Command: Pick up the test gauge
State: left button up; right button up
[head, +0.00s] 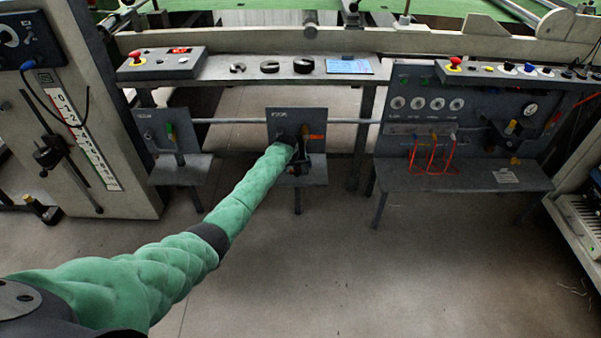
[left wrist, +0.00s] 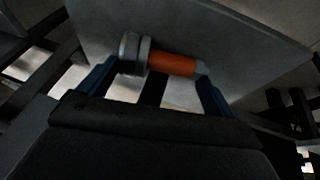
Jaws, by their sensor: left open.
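My left gripper (head: 299,155) is at the middle grey panel (head: 283,117), by a small orange part (head: 314,137). In the left wrist view the open blue fingers of my left gripper (left wrist: 156,82) stand on either side of an orange cylinder (left wrist: 172,64) with a grey metal collar (left wrist: 133,54) at its left end. The fingers look apart from each other, with no clear grip on it. I cannot tell for sure whether this piece is the test gauge. My right gripper is not in view.
A shelf (head: 220,70) above holds several dark ring-like pieces and a blue card (head: 349,66). A control box (head: 162,62) with a red button is at its left. A larger panel (head: 395,140) with dials and red cables stands right. The floor in front is clear.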

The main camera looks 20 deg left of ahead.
pick_arm(q)
jog(key=shift+c, duration=0.4)
jog(key=c, duration=0.8)
jog(key=shift+o, duration=0.2)
